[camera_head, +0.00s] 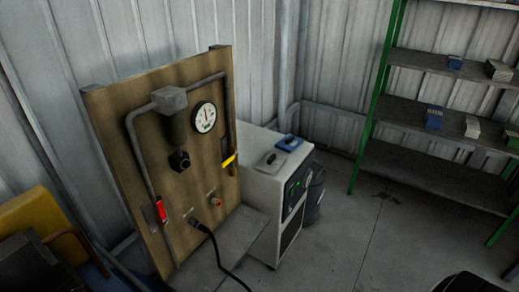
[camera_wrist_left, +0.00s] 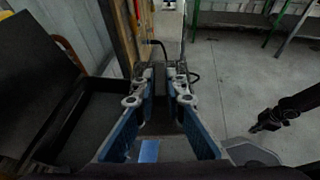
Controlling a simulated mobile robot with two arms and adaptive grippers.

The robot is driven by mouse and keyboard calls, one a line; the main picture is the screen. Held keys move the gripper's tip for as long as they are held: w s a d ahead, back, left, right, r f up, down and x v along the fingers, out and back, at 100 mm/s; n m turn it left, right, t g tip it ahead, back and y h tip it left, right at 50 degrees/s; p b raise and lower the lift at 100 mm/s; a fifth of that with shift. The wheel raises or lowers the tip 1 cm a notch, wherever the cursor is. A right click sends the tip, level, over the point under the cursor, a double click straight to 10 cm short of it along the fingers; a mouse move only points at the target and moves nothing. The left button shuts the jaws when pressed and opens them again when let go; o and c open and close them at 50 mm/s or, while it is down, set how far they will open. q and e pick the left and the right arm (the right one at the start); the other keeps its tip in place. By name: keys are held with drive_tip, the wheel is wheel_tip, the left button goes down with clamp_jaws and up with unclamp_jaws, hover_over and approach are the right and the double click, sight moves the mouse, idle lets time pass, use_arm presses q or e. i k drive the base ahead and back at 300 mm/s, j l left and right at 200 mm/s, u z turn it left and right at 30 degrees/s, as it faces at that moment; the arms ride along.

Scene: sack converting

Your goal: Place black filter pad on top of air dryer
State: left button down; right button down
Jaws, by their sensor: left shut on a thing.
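The air dryer appears to be the white cabinet (camera_head: 265,190) with a dark front panel and a small green light, right of the wooden panel in the head view. A blue item (camera_head: 290,143) and a small grey item (camera_head: 270,161) lie on its top. My left gripper (camera_wrist_left: 160,82) shows in the left wrist view, its blue-padded fingers shut on a dark, narrow thing, probably the black filter pad seen edge-on; its outline is unclear. My right gripper (camera_wrist_left: 265,125) is at the right of that view, apart from everything; its opening cannot be told.
A wooden panel (camera_head: 135,150) with a gauge (camera_head: 204,117), pipes and a black hose stands left of the dryer. Green-framed shelves (camera_head: 425,165) stand at right. The floor (camera_head: 340,235) between is mostly clear.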

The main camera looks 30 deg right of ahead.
sight(248, 142)
drive_tip(key=i+l, duration=0.15)
drive_tip(key=l, duration=0.3)
drive_tip(key=i+l, duration=0.1)
drive_tip(key=l, duration=0.35)
drive_tip(key=i+l+u, duration=0.1)
drive_tip(key=l, duration=0.35)
drive_tip(key=i+l, duration=0.2)
drive_tip(key=l, duration=0.3)
drive_tip(key=i+l, duration=0.1)
drive_tip(key=l, duration=0.35)
drive_tip(key=i+l+u, duration=0.1)
drive_tip(key=l, duration=0.35)
drive_tip(key=i+l, duration=0.15)
drive_tip(key=l, duration=0.35)
drive_tip(key=i+l+u, duration=0.1)
drive_tip(key=l, duration=0.35)
